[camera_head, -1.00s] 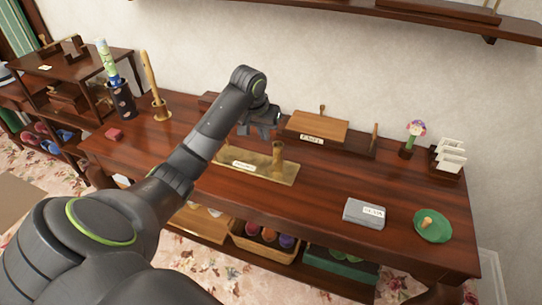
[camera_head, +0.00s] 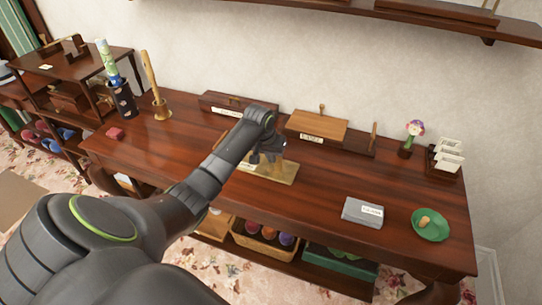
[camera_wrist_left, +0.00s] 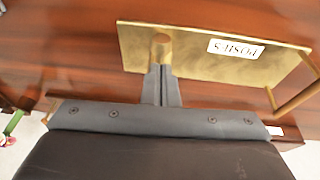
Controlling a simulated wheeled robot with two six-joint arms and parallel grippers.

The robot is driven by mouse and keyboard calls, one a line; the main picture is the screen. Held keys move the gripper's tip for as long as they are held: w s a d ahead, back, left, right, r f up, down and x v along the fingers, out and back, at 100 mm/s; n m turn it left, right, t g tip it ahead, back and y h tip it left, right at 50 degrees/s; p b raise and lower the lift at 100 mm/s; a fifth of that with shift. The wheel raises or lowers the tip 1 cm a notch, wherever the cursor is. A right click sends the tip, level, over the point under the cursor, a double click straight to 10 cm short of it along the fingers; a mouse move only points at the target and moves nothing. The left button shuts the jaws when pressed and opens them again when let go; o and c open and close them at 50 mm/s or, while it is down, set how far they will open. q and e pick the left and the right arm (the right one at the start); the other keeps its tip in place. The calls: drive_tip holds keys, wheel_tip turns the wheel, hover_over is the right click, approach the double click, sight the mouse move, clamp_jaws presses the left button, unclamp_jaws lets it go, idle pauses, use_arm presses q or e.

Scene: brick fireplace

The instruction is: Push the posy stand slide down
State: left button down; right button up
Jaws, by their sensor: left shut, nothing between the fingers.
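The posy stand is a flat brass plate (camera_head: 283,175) with a white label, lying on the dark wooden table. A short brass post (camera_wrist_left: 162,45) rises near one end of the plate in the left wrist view. In the head view my arm and gripper hide most of this post. A thin brass bar (camera_wrist_left: 292,97) shows at the other end in the left wrist view. My left gripper (camera_head: 270,157) is shut and empty over the stand. Its fingertips (camera_wrist_left: 161,72) are at the post in the left wrist view; I cannot tell whether they touch it.
Behind stand a labelled dark box (camera_head: 238,103) and a wooden box (camera_head: 317,127). A grey box (camera_head: 362,212) and green dish (camera_head: 430,225) are at the right. A posy holder (camera_head: 405,150) and card rack (camera_head: 445,158) are farther back. The table between is clear.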

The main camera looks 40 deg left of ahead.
sight(271, 165)
use_arm(q)
drive_tip(key=shift+f, duration=0.1)
drive_tip(key=shift+s+f+b, duration=0.15)
drive_tip(key=shift+f+b, duration=0.15)
drive_tip(key=shift+f, duration=1.4)
